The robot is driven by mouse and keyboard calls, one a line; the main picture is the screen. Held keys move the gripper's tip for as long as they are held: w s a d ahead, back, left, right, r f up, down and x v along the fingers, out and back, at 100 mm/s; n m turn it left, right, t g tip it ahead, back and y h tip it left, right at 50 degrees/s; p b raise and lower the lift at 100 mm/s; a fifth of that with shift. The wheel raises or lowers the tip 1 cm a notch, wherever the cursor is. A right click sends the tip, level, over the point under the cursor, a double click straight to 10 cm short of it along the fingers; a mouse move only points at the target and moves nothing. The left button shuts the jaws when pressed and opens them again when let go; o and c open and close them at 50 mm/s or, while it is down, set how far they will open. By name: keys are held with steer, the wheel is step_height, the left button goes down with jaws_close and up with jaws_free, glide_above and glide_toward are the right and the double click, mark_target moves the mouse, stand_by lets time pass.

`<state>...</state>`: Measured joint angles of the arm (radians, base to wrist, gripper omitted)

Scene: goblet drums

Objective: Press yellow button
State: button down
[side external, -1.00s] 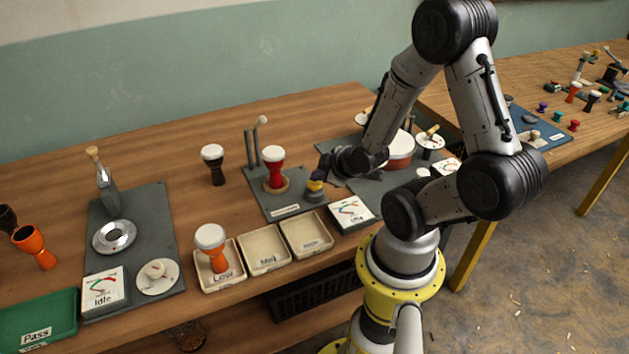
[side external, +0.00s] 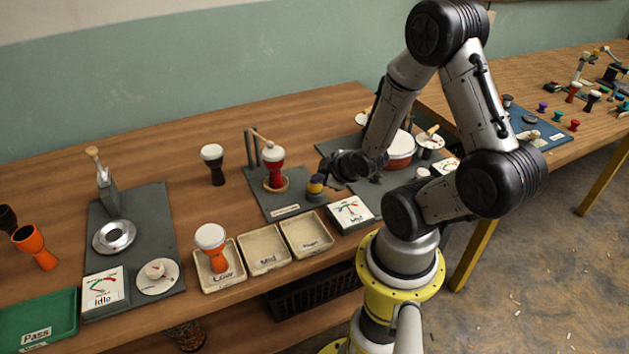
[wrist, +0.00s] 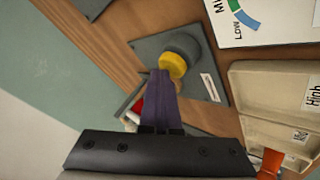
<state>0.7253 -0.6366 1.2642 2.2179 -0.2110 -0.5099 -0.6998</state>
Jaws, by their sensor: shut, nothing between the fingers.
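The yellow button (side external: 314,187) sits on a dark round base on a grey plate (side external: 285,206). It also shows in the wrist view (wrist: 172,66), with its dark base beside it. My gripper (side external: 319,179) is shut and empty, its purple fingers pointing down at the button. In the wrist view the fingertips (wrist: 160,73) overlap the button's edge and appear to touch it. A red drum (side external: 274,158) stands upright on the same plate in a wooden ring, with a beater arm (side external: 262,136) tilted over its head. The meter (side external: 351,211) beside it appears to read Mid.
Three trays in front are labelled Low (side external: 229,281), Mid (side external: 266,264) and High (side external: 309,247); an orange drum (side external: 214,248) stands in Low. A black drum (side external: 213,165) is behind. Another grey station (side external: 150,215) and a green Pass tray (side external: 40,312) are at left.

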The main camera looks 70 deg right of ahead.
mark_target(318, 187)
steer(key=shift+f, duration=0.15)
steer(key=shift+r, duration=1.55)
steer(key=shift+r, duration=2.4)
steer(key=shift+a, duration=0.1)
